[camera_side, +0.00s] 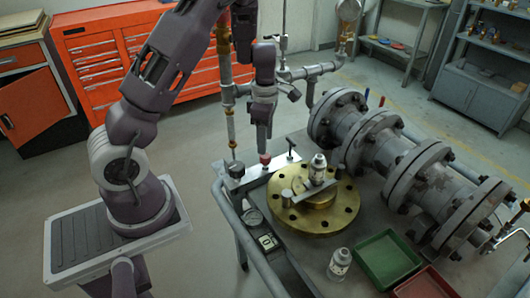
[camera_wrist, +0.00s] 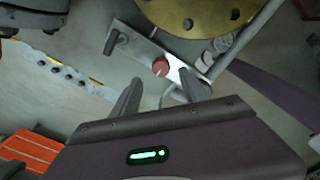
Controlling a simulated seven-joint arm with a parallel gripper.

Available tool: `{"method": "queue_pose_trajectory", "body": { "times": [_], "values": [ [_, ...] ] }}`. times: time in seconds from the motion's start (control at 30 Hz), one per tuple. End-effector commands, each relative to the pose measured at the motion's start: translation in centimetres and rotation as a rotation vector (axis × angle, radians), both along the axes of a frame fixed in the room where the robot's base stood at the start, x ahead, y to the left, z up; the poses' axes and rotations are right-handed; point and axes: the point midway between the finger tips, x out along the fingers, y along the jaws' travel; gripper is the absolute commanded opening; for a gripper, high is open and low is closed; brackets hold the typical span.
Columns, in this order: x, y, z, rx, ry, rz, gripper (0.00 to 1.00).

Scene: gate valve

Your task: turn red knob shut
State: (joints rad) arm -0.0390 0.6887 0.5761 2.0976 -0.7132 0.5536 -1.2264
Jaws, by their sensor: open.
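The red knob (camera_wrist: 160,67) sits on a pale metal plate (camera_wrist: 145,45) in the wrist view, with a light pointer mark on its top. In the side view the red knob (camera_side: 265,158) shows just under my gripper (camera_side: 262,140). In the wrist view my gripper (camera_wrist: 158,90) is open, its two fingers apart, one at each side of the knob in the picture and nearer the camera. Nothing is between the fingers. Whether the fingertips reach down to the knob's height cannot be told.
A vertical pipe (camera_side: 229,100) rises close left of my gripper. A flanged pipe (camera_side: 400,160), a green tray (camera_side: 385,258) and another bottle (camera_side: 340,262) are right.

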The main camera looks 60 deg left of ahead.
Motion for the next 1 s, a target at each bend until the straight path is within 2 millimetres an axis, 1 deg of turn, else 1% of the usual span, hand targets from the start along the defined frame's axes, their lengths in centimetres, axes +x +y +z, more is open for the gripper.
{"method": "queue_pose_trajectory", "body": {
  "times": [0.03,0.1,0.2,0.27,0.4,0.57,0.67,0.7,0.83,0.87,1.0],
  "values": [
    [-0.2,0.0,-1.1,-0.003,0.006,0.002,0.52],
    [-0.2,0.0,-2.5,-0.004,0.005,0.0,0.52],
    [-0.2,-0.1,-4.1,-0.004,0.004,-0.001,0.52],
    [-0.1,-0.1,-4.8,-0.004,0.004,-0.004,0.52],
    [-0.1,-0.1,-5.4,-0.003,0.001,-0.005,0.52],
    [-0.1,-0.1,-5.3,-0.003,0.0,-0.006,0.52],
    [-0.1,-0.1,-5.3,-0.003,0.0,-0.007,0.35],
    [-0.1,-0.1,-5.3,-0.004,0.001,-0.007,0.27],
    [-0.1,-0.1,-5.3,-0.004,0.001,-0.007,0.01],
    [-0.1,-0.1,-5.3,-0.004,0.001,-0.007,0.0],
    [-0.1,-0.1,-5.3,-0.004,0.001,-0.011,0.0]
  ]
}}
